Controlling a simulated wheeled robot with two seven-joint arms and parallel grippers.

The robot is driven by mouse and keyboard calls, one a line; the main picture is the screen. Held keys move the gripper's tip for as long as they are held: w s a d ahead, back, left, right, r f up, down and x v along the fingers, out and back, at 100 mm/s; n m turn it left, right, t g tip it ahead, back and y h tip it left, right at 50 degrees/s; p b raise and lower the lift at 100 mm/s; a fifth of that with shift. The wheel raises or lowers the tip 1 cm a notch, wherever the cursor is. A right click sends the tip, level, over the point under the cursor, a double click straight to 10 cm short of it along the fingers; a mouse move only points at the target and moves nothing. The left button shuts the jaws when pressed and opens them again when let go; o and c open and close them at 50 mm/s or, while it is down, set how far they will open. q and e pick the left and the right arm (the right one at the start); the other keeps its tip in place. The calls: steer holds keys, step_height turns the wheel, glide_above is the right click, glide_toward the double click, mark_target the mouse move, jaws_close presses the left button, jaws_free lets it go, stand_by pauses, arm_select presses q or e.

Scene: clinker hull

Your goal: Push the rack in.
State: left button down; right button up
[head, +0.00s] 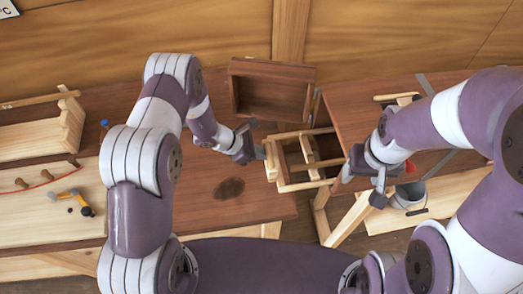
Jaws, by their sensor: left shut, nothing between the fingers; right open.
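The rack (312,186) is a light wooden open frame with crossbars, in the middle of the head view. It sticks out to the left from beside the dark wooden top on the right, and its far right end is hidden. My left gripper (258,142) is shut and empty at the rack's left end; I cannot tell whether it touches. My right gripper (364,186) is open, near the right end of the rack and in front of the dark top, with nothing visible between its fingers.
An open dark wooden box (270,66) stands behind the rack. A dark bench top (240,200) lies to the left.

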mark_target(310, 149)
arm_select(q)
steer(key=shift+w+d+f+b, duration=0.15)
steer(key=shift+d+b, duration=0.15)
steer(key=shift+d, duration=0.05)
steer(key=w+d+b, duration=0.1)
steer(key=d, duration=0.3)
steer(key=w+d+b, duration=0.1)
steer(key=d+b, duration=0.1)
steer(key=d, duration=0.3)
steer(key=w+d+b, duration=0.1)
steer(key=d+b, duration=0.1)
steer(key=d, duration=0.2)
steer(key=shift+w+d, duration=0.15)
steer(key=shift+w, duration=0.05)
steer(key=shift+d, duration=0.15)
steer(key=shift+r, duration=0.2)
steer(key=shift+w, duration=0.1)
